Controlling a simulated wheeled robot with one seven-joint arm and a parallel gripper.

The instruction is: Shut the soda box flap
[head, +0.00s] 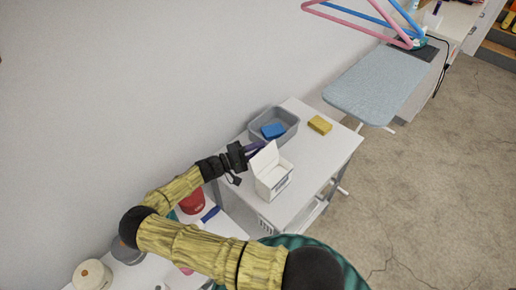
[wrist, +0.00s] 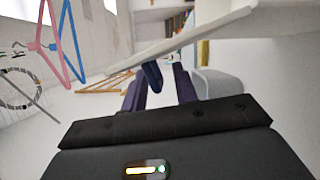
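The soda box (head: 273,182) is a small white carton standing on the white table, and its flap (head: 264,158) stands up, open. My gripper (head: 256,147) is just behind the raised flap, on its left side, with purple fingers close to it. In the wrist view the flap (wrist: 190,38) looks like a pale slanting panel across the top, just beyond the fingers. The fingers (wrist: 160,88) are apart with nothing clearly held between them. I cannot tell whether they touch the flap.
A grey bin (head: 286,118) with a blue sponge (head: 273,131) sits behind the box. A yellow sponge (head: 320,125) lies to the right. The table (head: 318,158) is clear right of the box. A wall runs along the left, and an ironing board (head: 376,85) stands beyond.

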